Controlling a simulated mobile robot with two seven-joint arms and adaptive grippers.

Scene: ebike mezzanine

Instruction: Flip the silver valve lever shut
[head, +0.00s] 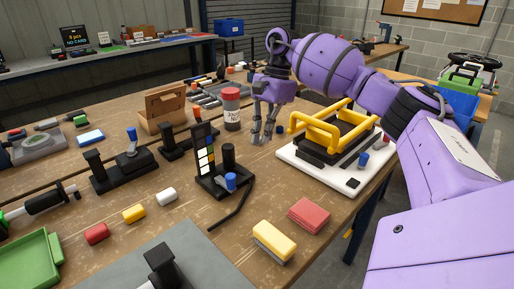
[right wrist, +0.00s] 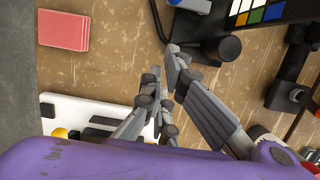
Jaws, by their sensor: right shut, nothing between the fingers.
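I cannot make out a silver valve lever for certain in either view. My right gripper (head: 267,138) hangs fingers-down over the wooden bench, between the red-lidded jar and the yellow-handled device. In the right wrist view its fingers (right wrist: 168,72) are close together and hold nothing. A black stand with a colour chart (head: 208,160) is to its left in the head view; the chart also shows in the right wrist view (right wrist: 262,10). My left gripper is not in view.
A yellow-handled device (head: 318,121) sits on a white board (head: 318,176) right of the gripper. A red-lidded jar (head: 231,112) stands close by. A red block (head: 309,215) and a yellow sponge (head: 274,240) lie near the front edge. Black fixtures (head: 122,176) fill the left side.

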